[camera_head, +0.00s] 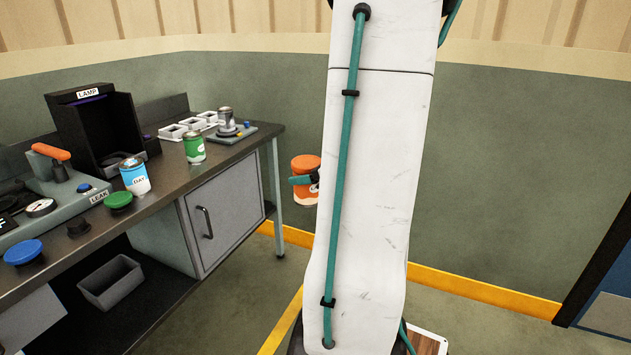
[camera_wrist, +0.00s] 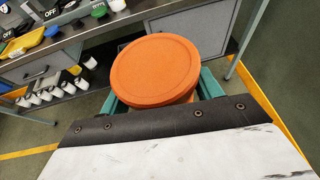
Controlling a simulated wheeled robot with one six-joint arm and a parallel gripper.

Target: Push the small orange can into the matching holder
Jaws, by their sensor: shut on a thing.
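The orange can (camera_head: 306,163) is held in the air to the right of the workbench's end, partly hidden behind my arm. It looks roughly upright. My gripper (camera_wrist: 162,93) is shut on it; teal fingers show on both sides below the wide orange lid (camera_wrist: 155,70) in the wrist view. In the head view one teal finger crosses the can's side. A row of white square open-topped holders (camera_head: 190,124) stands at the back right of the bench, well apart from the can. I cannot tell which one matches.
The grey workbench (camera_head: 165,180) carries a green can (camera_head: 194,148), a blue-and-white can (camera_head: 135,176), a black lamp box (camera_head: 95,130), a leak station (camera_head: 85,195) and a device with a metal cylinder (camera_head: 228,127). Colored buttons line its front. A grey bin (camera_head: 111,283) sits below. Floor right is mostly clear.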

